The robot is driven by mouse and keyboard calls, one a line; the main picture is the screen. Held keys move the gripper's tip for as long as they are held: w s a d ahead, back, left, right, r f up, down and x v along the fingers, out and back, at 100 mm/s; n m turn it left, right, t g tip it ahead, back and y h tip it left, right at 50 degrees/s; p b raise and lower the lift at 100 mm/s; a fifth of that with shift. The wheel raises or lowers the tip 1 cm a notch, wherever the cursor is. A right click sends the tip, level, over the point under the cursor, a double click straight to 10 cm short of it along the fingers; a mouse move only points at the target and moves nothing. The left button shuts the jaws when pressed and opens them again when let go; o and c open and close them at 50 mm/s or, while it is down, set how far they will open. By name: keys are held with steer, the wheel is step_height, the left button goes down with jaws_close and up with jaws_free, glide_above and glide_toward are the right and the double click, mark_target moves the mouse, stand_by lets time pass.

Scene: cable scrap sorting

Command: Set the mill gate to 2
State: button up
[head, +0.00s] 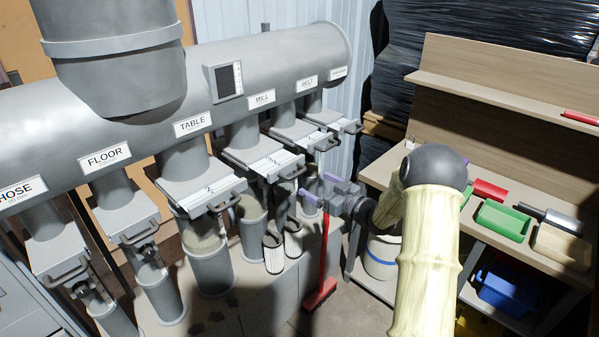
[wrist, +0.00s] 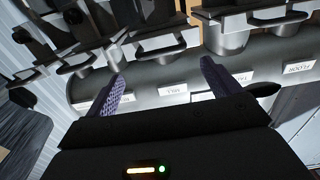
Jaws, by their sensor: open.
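The mill gate (head: 262,160) is a pale slide plate with a grey bar handle (head: 294,172), under the MILL label (head: 262,98) on the big grey duct. Its scale marks are too small to read. My gripper (head: 317,187) is open and empty, right of and slightly below the mill handle, apart from it. In the wrist view, which looks upside down, my two purple fingers (wrist: 162,84) stand wide apart. The MILL label (wrist: 173,89) shows between them, and a gate handle (wrist: 157,53) shows beyond it.
The table gate (head: 203,190) sits left of the mill gate and the belt gate (head: 300,134) sits right of it, close by. A red-handled broom (head: 324,262) stands below my gripper. A workbench with a green bin (head: 503,221) is at right.

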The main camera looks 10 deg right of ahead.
mark_target(297, 173)
steer(key=p+x, duration=0.1)
steer(key=x, duration=0.8)
